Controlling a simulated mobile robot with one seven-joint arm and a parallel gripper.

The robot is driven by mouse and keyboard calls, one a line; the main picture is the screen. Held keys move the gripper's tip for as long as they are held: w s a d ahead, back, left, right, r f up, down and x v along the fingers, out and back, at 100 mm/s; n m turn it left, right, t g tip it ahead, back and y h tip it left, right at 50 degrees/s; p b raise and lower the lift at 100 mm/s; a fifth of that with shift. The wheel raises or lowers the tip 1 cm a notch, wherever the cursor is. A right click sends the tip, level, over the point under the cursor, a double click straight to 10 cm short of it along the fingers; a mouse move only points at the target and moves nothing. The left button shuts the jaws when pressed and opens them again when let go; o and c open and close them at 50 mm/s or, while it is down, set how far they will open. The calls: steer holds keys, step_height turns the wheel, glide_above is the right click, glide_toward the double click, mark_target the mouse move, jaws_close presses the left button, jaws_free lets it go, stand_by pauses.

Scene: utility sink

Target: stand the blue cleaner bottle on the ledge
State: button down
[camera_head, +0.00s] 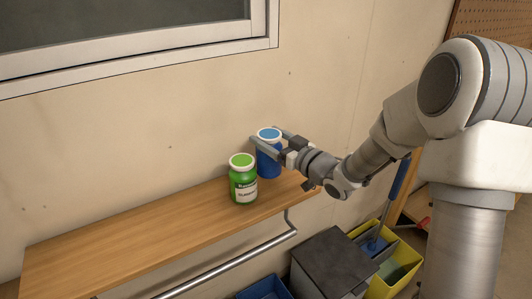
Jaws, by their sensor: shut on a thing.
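The blue cleaner bottle (267,161) has a light blue lid and is upright at the right end of the wooden ledge (130,234). My gripper (267,146) reaches in from the right and is shut on the bottle near its top.
The green bottle (243,180) with a white label stands just left of and in front of the blue one. A metal rail (228,264) runs below the ledge. A grey bin (335,265) and a yellow bucket (402,264) are below right. The ledge's left part is clear.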

mark_target(266, 167)
steer(key=shift+w+a+f, duration=0.1)
steer(key=shift+a+f, duration=0.25)
steer(key=shift+f, duration=1.8)
steer(key=shift+f+b, duration=0.2)
steer(key=shift+b, duration=0.2)
jaws_free()
steer(key=shift+r, duration=0.1)
